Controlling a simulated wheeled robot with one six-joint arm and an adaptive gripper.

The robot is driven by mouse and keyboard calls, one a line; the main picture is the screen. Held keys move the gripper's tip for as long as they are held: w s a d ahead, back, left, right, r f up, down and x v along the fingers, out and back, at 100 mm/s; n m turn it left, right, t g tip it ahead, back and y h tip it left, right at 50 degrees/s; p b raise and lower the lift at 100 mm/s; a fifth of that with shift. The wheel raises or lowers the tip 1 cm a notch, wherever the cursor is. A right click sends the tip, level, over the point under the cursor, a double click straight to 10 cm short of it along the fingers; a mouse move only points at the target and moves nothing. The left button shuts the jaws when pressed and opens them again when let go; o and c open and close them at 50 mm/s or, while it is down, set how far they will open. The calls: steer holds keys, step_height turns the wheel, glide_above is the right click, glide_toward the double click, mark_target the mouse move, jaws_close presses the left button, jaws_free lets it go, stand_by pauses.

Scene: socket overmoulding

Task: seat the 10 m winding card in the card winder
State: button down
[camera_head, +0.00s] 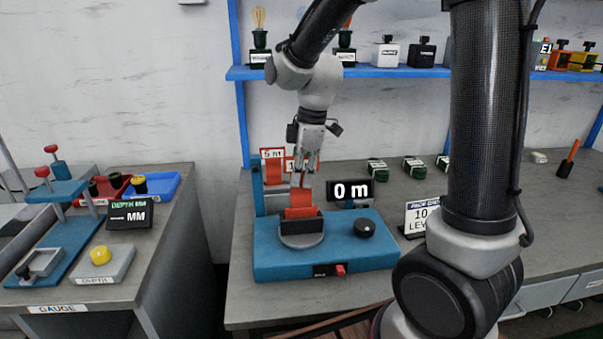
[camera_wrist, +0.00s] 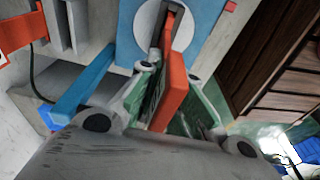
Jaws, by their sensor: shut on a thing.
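My gripper (camera_head: 304,180) is above the blue card winder (camera_head: 272,262), shut on an orange-red winding card (camera_head: 300,207). In the wrist view the card (camera_wrist: 174,88) stands between the two green-padded fingers of my gripper (camera_wrist: 168,98). The card is upright, and its lower end meets the black slotted holder (camera_head: 290,229) on the winder's round grey turntable (camera_head: 302,242). The wrist view also shows the pale turntable (camera_wrist: 150,18) at the card's far end. I cannot tell how deep the card is in the slot. No length label is readable on it.
A rack with a "5 m" label (camera_head: 272,154) and a partly hidden second label stands behind the winder. A display (camera_head: 350,190) reads "0 m". A black knob (camera_head: 364,228) is right of the turntable. An order sign (camera_head: 419,215) stands farther right, partly behind my arm.

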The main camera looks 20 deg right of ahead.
steer(key=shift+f, duration=1)
steer(key=c, duration=1.5)
jaws_free()
steer(key=r, duration=0.4)
steer(key=d+r, duration=0.1)
steer(key=r, duration=0.7)
steer(key=shift+s+d, duration=0.2)
steer(key=shift+d, duration=0.2)
